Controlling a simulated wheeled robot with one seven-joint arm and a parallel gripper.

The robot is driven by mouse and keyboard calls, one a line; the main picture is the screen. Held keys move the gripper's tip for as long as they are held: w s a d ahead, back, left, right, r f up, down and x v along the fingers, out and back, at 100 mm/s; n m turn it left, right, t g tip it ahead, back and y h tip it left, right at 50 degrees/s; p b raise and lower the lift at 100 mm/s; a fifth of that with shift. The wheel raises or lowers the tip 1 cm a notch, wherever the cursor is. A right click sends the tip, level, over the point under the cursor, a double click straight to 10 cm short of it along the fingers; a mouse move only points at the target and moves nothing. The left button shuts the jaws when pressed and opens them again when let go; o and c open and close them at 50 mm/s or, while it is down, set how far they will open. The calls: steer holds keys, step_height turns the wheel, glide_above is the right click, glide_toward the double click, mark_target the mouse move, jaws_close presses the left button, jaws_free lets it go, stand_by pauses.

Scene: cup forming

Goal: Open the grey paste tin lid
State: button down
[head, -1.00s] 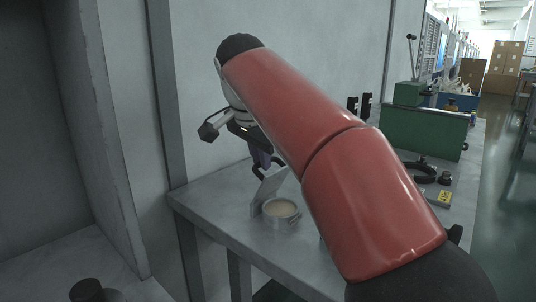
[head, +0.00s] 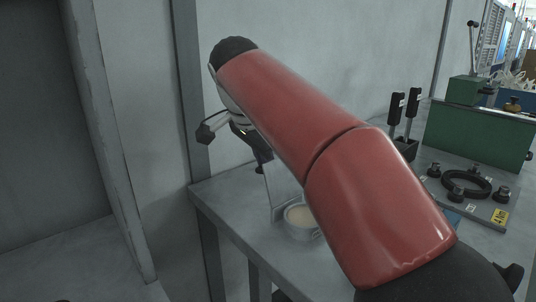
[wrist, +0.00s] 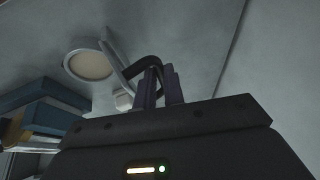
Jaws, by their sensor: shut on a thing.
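The grey paste tin (head: 302,234) stands on the table with pale cream paste showing inside; it also shows in the wrist view (wrist: 67,66). Its lid (head: 284,188) is raised at the tin's edge and stands nearly upright; in the wrist view the lid (wrist: 116,50) shows edge-on. A dark curved handle (wrist: 135,68) reaches from the lid to my gripper (wrist: 160,76). The purple fingers are shut on this handle. In the head view my red arm hides part of the tin, and the fingers are mostly hidden.
The grey table (head: 225,200) has its left edge close to the tin, with a wall behind. To the right are two black-handled tools (head: 404,112), a black ring (head: 466,184) on a plate and a green machine (head: 478,135). Blue boxes (wrist: 45,95) show in the wrist view.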

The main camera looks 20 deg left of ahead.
steer(key=shift+w+a+r, duration=0.1)
steer(key=shift+a+r, duration=0.1)
steer(key=shift+r, duration=0.25)
steer(key=c, duration=1.5)
jaws_free()
steer(key=shift+a+f, duration=0.1)
steer(key=shift+a, duration=0.05)
steer(key=shift+f, duration=0.1)
steer(key=shift+v, duration=3.9)
